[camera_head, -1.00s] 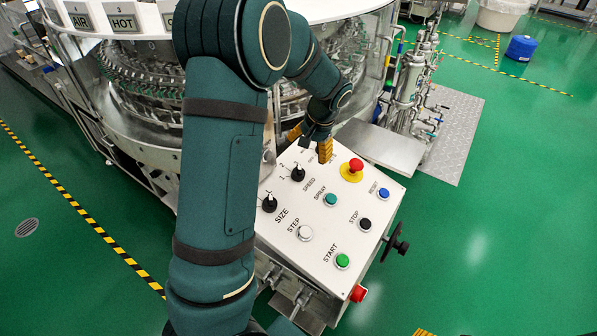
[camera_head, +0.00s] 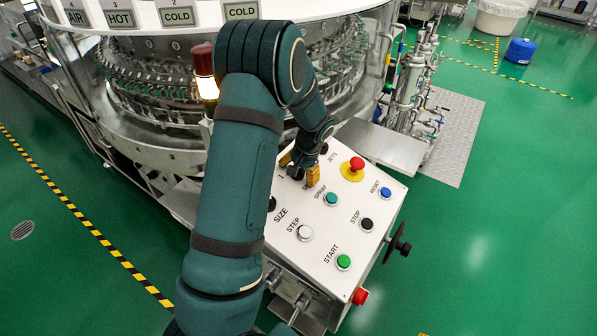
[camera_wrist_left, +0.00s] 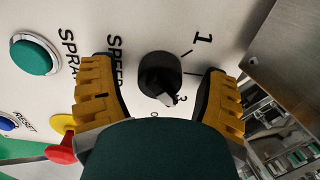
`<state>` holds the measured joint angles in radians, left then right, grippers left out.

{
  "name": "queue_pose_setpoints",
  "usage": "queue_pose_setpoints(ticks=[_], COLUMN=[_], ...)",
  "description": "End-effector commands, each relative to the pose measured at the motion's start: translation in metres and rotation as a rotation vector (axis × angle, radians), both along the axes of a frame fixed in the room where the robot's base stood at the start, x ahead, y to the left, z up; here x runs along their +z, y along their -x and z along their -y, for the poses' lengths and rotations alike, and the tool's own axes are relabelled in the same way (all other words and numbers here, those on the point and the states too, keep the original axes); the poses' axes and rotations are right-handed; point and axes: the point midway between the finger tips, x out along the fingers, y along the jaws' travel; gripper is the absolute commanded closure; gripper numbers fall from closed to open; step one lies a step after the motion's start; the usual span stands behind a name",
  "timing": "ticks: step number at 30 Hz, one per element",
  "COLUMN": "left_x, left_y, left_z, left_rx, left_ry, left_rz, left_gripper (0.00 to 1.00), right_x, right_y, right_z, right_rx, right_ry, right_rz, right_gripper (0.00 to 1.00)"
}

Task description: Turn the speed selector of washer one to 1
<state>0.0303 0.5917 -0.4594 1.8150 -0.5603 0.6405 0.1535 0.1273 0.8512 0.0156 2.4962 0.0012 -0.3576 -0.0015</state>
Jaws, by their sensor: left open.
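The speed selector is a black knob on the white control panel. In the head view the knob (camera_head: 297,173) is mostly hidden by my gripper. My left gripper (camera_head: 299,168) is open over the panel, with yellow fingers on either side of the knob. In the left wrist view a gap shows between the knob and each finger of the gripper (camera_wrist_left: 162,88). My right gripper is not in view.
The panel (camera_head: 350,225) also carries a red emergency stop (camera_head: 356,164), a teal spray button (camera_head: 331,199), a white step button (camera_head: 305,233) and a green start button (camera_head: 343,262). The size knob is partly hidden by my arm. The round washer (camera_head: 150,95) stands behind.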

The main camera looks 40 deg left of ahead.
Motion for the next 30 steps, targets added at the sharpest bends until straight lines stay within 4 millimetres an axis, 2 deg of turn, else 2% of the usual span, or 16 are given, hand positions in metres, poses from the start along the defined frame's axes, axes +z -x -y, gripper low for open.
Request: queue_pose_setpoints(ticks=[2,5,6,8,9,20,30], left_x=[0.0002,0.0003,0.0003,0.0004,0.0004,-0.0002,-0.0009], left_y=[-0.0001,-0.0001,-0.0001,-0.0001,-0.0001,-0.0002,0.0], left_z=[0.0,0.0001,0.0001,0.0001,0.0001,0.0007,0.0008], left_rx=[0.0,0.0,0.0,0.0,0.0,0.044,0.27], left_ry=[0.0,0.0,0.0,0.0,0.0,0.0,-0.008], left_rz=[0.0,0.0,0.0,0.0,0.0,0.012,0.071], left_gripper=[0.25,0.56,0.7,0.91,0.97,0.97,0.98], right_x=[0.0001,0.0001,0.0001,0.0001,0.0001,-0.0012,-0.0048], right_y=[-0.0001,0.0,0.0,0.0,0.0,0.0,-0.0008], right_z=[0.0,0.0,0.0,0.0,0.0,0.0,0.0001], right_rx=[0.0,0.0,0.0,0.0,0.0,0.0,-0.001], right_ry=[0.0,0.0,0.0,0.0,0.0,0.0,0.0], right_rz=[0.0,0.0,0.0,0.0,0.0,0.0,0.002], right_gripper=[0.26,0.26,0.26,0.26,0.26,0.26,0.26])
